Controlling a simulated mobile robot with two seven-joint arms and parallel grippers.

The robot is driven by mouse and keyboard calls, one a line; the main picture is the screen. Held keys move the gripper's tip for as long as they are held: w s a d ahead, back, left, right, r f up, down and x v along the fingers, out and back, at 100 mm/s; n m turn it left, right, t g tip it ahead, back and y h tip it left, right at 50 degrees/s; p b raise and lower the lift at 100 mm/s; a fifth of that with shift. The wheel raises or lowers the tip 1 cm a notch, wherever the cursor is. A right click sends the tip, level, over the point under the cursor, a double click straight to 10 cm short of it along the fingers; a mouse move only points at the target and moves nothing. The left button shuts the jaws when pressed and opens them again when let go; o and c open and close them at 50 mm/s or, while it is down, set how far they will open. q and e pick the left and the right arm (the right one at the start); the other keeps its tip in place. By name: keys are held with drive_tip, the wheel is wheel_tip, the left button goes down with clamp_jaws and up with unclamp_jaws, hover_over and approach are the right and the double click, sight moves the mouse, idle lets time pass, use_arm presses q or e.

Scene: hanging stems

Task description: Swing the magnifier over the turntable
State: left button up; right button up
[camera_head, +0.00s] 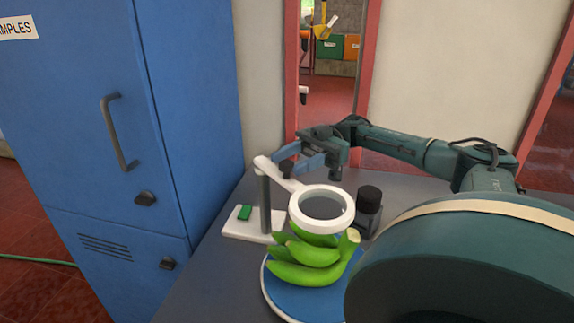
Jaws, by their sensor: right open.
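The magnifier has a white ring with a lens (321,208) on a white arm, a dark upright post (265,205) and a white base. In the head view the ring overlaps the back of the green bananas (305,260); its exact position over the plate is hard to judge. The bananas lie on the blue round turntable (283,300), partly hidden by my arm. My left gripper is not in view.
A dark jar with a black lid (368,208) stands right of the ring. A blue locker (195,110) stands at the left, beside the grey table (215,275). A mirror-like red-framed opening (330,95) is behind.

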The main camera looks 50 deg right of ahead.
drive_tip(key=d, duration=0.2)
drive_tip(key=d+b, duration=0.1)
drive_tip(key=d, duration=0.2)
drive_tip(key=shift+s+d, duration=0.25)
drive_tip(key=shift+d, duration=0.05)
idle(0.4)
